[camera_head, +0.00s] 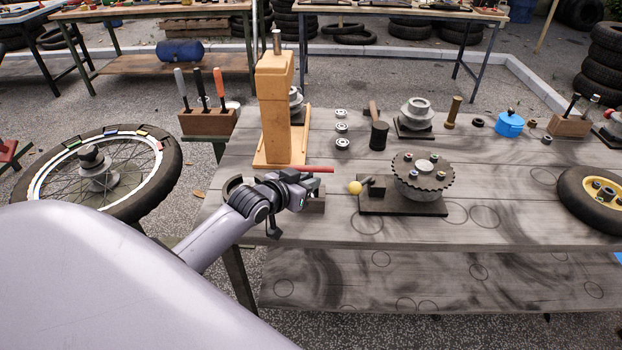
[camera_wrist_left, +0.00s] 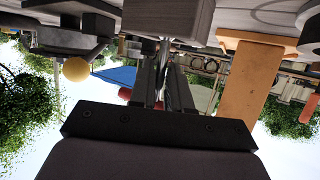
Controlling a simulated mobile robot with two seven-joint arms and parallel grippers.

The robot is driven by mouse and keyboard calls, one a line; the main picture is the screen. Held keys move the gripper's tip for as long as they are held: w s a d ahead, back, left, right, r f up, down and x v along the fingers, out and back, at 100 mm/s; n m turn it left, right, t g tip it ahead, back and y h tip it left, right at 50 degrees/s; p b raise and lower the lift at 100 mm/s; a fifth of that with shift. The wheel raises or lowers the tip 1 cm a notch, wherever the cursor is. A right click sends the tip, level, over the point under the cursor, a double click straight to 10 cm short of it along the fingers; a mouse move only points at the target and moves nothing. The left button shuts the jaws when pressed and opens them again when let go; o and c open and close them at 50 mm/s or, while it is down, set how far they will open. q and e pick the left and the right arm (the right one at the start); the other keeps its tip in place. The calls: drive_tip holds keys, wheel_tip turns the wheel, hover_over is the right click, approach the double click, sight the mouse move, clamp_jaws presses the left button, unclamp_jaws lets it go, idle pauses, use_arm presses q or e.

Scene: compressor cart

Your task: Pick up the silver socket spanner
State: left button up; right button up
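The silver socket spanner appears to be the tool with a red handle bar (camera_head: 318,169) and a silver shaft (camera_wrist_left: 163,55). Its shaft stands in a dark block (camera_head: 315,203), which also shows at the top of the left wrist view (camera_wrist_left: 168,14). My left gripper (camera_head: 303,184) is at the spanner, just above the block. In the left wrist view its two dark fingers (camera_wrist_left: 163,82) lie on either side of the shaft. I cannot tell whether they press on it. The gripper hides part of the spanner in the head view. My right gripper is not in view.
A tall wooden stand (camera_head: 274,110) rises close behind my left gripper. A yellow ball knob (camera_head: 355,187) and a toothed wheel assembly (camera_head: 422,172) are to its right. A mallet (camera_head: 378,132) lies farther back. The table's front right (camera_head: 500,225) is clear.

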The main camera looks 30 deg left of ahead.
use_arm(q)
drive_tip(key=shift+c, duration=0.3)
clamp_jaws()
drive_tip(key=shift+r, duration=0.1)
